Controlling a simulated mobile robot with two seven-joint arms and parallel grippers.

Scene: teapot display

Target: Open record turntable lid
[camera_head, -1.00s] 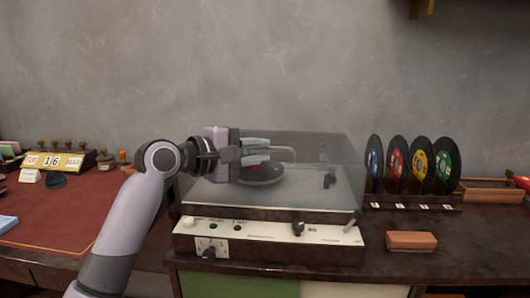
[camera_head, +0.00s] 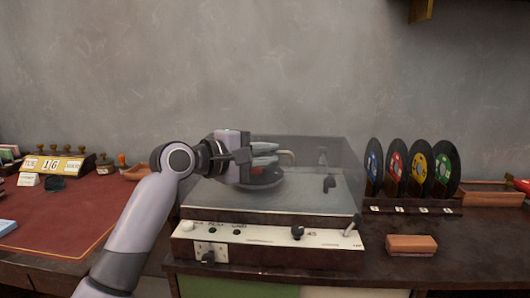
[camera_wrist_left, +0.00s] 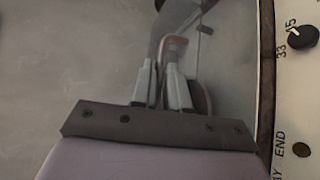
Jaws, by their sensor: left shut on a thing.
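The record turntable (camera_head: 270,236) stands on the counter, with its control strip facing me. A see-through lid (camera_head: 340,160) rests over its deck. How far the lid is tilted is hard to tell. A dark record with a red centre (camera_head: 262,178) shows behind my gripper. My left gripper (camera_head: 266,154) reaches in from the left at the lid, its fingers closed on the thin brownish lid handle (camera_head: 289,156). In the left wrist view the handle (camera_wrist_left: 174,42) sticks out beyond the two grey fingers (camera_wrist_left: 162,85). My right gripper is not in view.
A rack (camera_head: 410,203) with several upright coloured records stands to the right. A brown block (camera_head: 411,244) lies in front of it. A red desk mat (camera_head: 75,215) with a calendar (camera_head: 52,163) is at the left. A plain wall stands behind.

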